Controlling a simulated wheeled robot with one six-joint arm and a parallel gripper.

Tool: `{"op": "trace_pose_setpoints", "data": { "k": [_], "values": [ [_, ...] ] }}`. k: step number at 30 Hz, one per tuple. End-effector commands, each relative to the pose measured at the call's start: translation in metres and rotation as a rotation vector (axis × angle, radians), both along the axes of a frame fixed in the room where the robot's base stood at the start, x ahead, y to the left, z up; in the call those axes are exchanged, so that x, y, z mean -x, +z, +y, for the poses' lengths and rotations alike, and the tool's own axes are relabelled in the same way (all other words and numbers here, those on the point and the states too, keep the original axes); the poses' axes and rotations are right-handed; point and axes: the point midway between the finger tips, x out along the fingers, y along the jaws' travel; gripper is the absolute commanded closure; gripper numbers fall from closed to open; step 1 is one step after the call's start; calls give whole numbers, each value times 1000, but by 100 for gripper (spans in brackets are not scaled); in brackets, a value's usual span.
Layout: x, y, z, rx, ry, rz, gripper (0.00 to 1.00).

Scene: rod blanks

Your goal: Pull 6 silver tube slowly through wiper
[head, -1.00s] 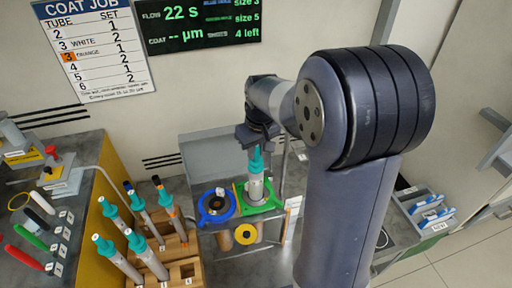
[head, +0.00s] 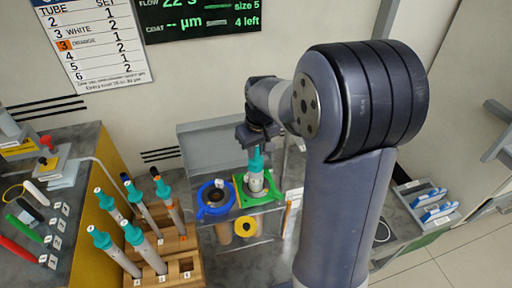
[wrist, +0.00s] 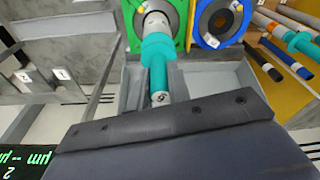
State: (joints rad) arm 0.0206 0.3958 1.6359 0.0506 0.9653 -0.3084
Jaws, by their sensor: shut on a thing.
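My gripper (head: 257,135) is shut on the silver tube (head: 256,182) near its teal collar (head: 257,160). The tube stands roughly upright over the green square wiper (head: 278,186), its lower part inside the ring. In the wrist view the tube's silver body enters the grey ring of the green wiper (wrist: 181,40), below the teal collar (wrist: 157,62). A small white end marked 6 (wrist: 160,98) shows close to the dark gripper body (wrist: 170,125). The fingertips and the tube's lower end are hidden.
A blue round wiper (head: 215,210) sits just left of the green one. A yellow ring (head: 245,226) hangs below. A wooden rack (head: 178,245) with several teal-collared tubes stands at left. A grey bench (head: 75,165) holds coloured handles. A grey panel (head: 215,140) rises behind.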

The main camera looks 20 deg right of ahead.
Motion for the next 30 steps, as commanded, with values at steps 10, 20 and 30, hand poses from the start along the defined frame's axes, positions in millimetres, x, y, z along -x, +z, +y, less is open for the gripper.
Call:
{"op": "trace_pose_setpoints", "data": {
  "k": [10, 20, 30],
  "values": [
    [0, -28, 0, -1, 0, 1, 100],
    [0, -51, 0, -1, 0, 1, 100],
    [0, -66, 0, 0, 0, 0, 100]
  ]
}}
